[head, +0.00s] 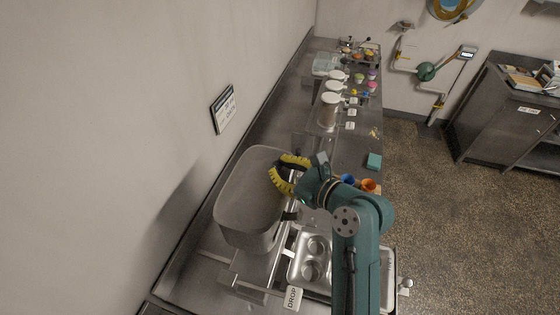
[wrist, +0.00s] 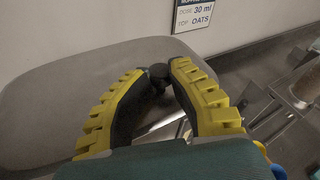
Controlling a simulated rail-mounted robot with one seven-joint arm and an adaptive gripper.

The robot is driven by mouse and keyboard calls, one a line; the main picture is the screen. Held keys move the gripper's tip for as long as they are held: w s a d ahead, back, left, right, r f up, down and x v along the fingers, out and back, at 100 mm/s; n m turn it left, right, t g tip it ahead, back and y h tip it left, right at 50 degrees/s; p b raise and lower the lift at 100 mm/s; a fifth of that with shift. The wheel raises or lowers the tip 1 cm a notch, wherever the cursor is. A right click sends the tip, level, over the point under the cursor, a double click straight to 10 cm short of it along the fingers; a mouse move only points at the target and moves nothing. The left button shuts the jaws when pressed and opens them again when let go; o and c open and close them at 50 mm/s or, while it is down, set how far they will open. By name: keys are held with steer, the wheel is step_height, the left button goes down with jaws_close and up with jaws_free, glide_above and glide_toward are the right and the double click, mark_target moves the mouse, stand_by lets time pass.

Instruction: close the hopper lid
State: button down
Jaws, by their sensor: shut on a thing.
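The grey hopper (head: 246,240) stands on the counter at left centre in the head view. Its top shows as a broad grey face with rounded corners. In the wrist view a smooth grey panel (wrist: 60,95), seemingly the lid, fills the left side. I cannot tell exactly how far it is tilted. My gripper (head: 282,172), with yellow ribbed fingers, is at the hopper's right side. In the wrist view its fingertips (wrist: 162,68) are closed around a small dark knob (wrist: 158,76) beside the panel. The knob's attachment is partly hidden by the fingers.
A metal tray with round cups (head: 312,258) lies right of the hopper, near a DROP label (head: 292,298). White-topped canisters (head: 329,108) stand farther along the counter. Blue and orange cups (head: 369,186) sit beside my arm. The wall with a sign (head: 223,108) borders the left.

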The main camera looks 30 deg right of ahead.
steer(key=shift+f, duration=0.5)
steer(key=c, duration=1.2)
jaws_free()
steer(key=shift+o, duration=0.2)
steer(key=v, duration=1.2)
steer(key=shift+r, duration=0.4)
steer(key=shift+d, duration=0.1)
